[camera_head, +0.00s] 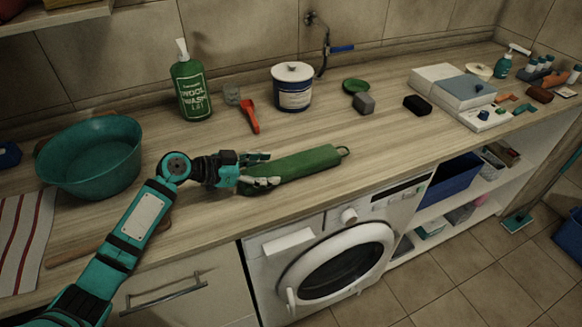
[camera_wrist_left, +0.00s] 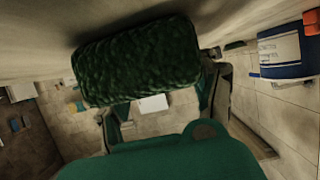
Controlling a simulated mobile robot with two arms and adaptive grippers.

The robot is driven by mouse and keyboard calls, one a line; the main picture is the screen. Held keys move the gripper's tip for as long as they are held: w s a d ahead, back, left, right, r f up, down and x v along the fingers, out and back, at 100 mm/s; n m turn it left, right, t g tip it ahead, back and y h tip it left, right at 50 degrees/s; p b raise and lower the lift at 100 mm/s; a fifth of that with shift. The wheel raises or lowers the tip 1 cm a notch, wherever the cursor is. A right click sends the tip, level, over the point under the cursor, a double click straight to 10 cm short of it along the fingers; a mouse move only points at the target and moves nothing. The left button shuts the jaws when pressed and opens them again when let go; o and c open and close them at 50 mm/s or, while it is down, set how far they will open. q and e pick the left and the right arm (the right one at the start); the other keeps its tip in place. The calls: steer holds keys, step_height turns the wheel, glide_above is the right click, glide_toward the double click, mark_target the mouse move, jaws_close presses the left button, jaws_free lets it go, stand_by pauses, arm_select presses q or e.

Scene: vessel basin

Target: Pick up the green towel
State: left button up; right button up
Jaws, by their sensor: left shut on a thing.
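The green towel (camera_head: 300,163) is a long rolled shape with a small loop at its right end. It is at the front of the wooden counter, above the washing machine, in the head view. My left gripper (camera_head: 262,172) is shut on its left end. In the left wrist view the towel (camera_wrist_left: 140,60) fills the upper middle, between the fingers of my left gripper (camera_wrist_left: 165,95). I cannot tell whether the towel still touches the counter. My right gripper is not in view.
A teal basin (camera_head: 93,158) stands left of my left arm. Behind the towel are a green wool wash bottle (camera_head: 190,88), a red scoop (camera_head: 249,117) and a white-and-blue canister (camera_head: 292,88). A washing machine (camera_head: 335,250) is below.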

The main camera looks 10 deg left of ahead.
arm_select(q)
steer(key=shift+c, duration=0.9)
